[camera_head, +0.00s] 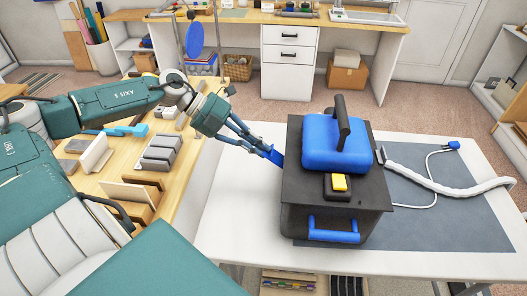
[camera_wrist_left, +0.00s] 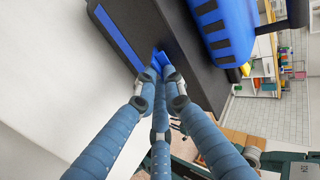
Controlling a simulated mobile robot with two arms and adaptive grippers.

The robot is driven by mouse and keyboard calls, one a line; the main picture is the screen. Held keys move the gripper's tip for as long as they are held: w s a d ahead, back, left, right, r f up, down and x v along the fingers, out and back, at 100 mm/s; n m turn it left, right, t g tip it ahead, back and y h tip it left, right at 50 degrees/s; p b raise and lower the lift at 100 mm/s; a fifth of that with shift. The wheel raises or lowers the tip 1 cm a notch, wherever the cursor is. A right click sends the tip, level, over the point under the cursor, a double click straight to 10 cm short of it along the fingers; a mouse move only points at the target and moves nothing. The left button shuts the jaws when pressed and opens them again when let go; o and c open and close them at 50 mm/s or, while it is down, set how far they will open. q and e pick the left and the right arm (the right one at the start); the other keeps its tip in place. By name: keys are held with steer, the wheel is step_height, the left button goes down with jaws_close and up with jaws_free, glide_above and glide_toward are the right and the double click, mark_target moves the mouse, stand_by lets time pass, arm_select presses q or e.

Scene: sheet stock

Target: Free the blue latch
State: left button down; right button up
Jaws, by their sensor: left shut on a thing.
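A dark grey machine (camera_head: 300,190) stands on a white table, with a blue domed top (camera_head: 325,155) and a black handle. The blue latch (camera_head: 277,157) sticks out at its left side near the top edge. My left gripper (camera_head: 270,152) reaches it from the left and is shut on it. In the left wrist view the fingers (camera_wrist_left: 165,72) meet on the small blue latch (camera_wrist_left: 158,60) against the dark wall; they hide part of it. A blue bar handle (camera_head: 334,231) is on the machine's front; my right gripper is not in view.
A yellow button (camera_head: 339,183) sits on the machine's top. A white hose (camera_head: 440,183) and a thin cable with a blue plug (camera_head: 454,145) lie on the grey mat (camera_head: 450,225) at right. A wooden bench (camera_head: 175,180) with grey blocks stands left.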

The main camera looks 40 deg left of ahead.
arm_select(q)
step_height(320, 180, down, 7)
steer(key=s+a+t+h+b, duration=0.1)
steer(key=t+h+b, duration=0.1)
steer(key=h+b, duration=0.1)
steer(key=shift+s+a+r+t+h, duration=0.2)
steer(key=shift+t+h, duration=0.1)
steer(key=shift+h, duration=0.5)
steer(key=c, duration=2.2)
jaws_free()
steer(key=shift+o, duration=0.2)
steer(key=shift+r, duration=0.1)
steer(key=v, duration=1.2)
steer(key=shift+w+a, duration=0.1)
